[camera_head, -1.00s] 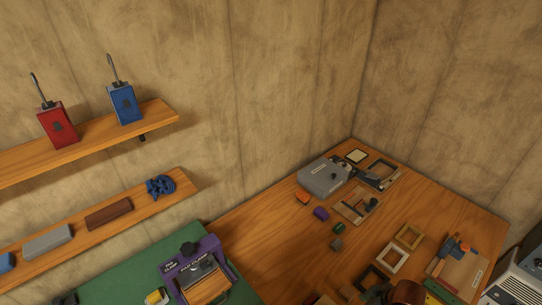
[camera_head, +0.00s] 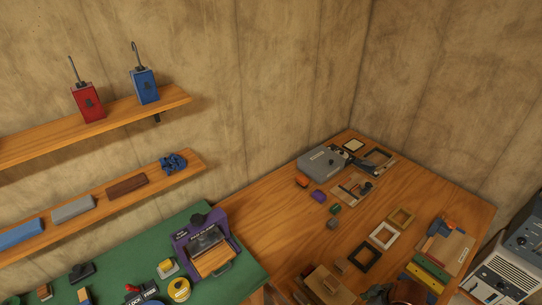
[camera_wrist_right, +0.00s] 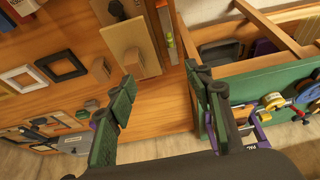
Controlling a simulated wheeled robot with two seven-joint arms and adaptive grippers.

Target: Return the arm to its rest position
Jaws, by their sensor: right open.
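My right gripper (camera_wrist_right: 160,105) shows in the right wrist view with its two dark green fingers spread wide apart and nothing between them. Neither of my grippers shows clearly in the head view, and my left gripper is not in view.
A wooden bench (camera_head: 270,225) holds a grey box (camera_head: 322,162), small frames (camera_head: 383,235) and coloured blocks. A green mat (camera_head: 110,270) carries a purple clamp tool (camera_head: 205,245) and yellow tape (camera_head: 179,289). Wall shelves (camera_head: 100,125) hold a red radio (camera_head: 88,103) and a blue radio (camera_head: 145,86).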

